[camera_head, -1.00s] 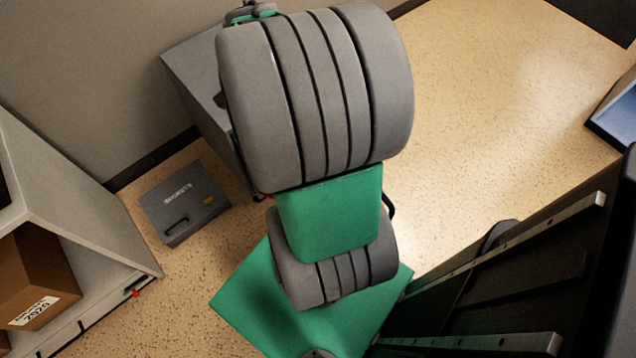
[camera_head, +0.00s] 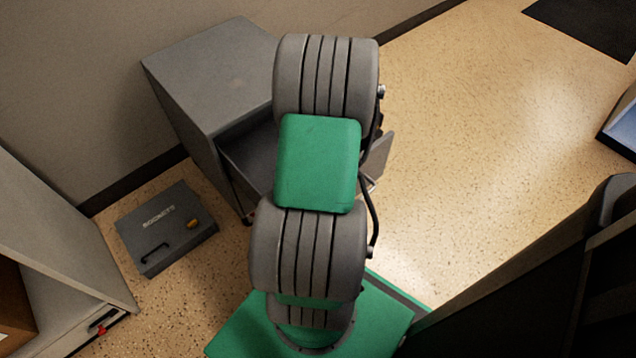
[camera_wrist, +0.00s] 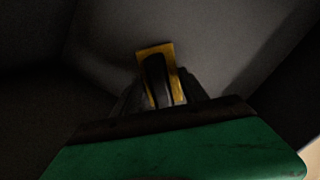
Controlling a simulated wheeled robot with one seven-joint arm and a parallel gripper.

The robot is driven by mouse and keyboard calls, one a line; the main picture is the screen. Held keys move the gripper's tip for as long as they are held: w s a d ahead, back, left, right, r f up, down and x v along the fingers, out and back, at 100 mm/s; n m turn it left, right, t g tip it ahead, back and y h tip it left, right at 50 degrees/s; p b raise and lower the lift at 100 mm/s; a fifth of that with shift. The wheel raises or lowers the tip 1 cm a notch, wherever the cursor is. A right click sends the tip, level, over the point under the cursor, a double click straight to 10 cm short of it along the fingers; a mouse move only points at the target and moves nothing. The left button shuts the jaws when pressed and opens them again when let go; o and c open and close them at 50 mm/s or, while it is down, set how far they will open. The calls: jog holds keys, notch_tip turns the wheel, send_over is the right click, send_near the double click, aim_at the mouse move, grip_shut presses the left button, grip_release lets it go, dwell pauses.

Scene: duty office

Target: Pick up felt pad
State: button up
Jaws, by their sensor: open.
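A small flat yellow piece (camera_wrist: 155,48), which may be the felt pad, lies on a grey surface in the wrist view. My gripper (camera_wrist: 157,72) is just in front of it. Its dark finger covers the middle of the yellow piece, so I cannot tell whether they touch. The gripper is open. In the head view my arm reaches over the open drawer (camera_head: 248,160) of a grey cabinet (camera_head: 215,75). The arm hides the gripper and part of the drawer there, and no pad shows in that view.
A grey case labelled SOCKETS (camera_head: 165,228) lies on the floor at left. A light grey shelf unit (camera_head: 55,240) with a brown box (camera_head: 14,310) stands at the lower left. Dark furniture (camera_head: 530,265) is at the lower right. Speckled floor (camera_head: 470,120) is clear on the right.

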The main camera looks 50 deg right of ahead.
jog(key=shift+c, duration=0.5)
grip_shut()
jog(key=shift+r, duration=0.1)
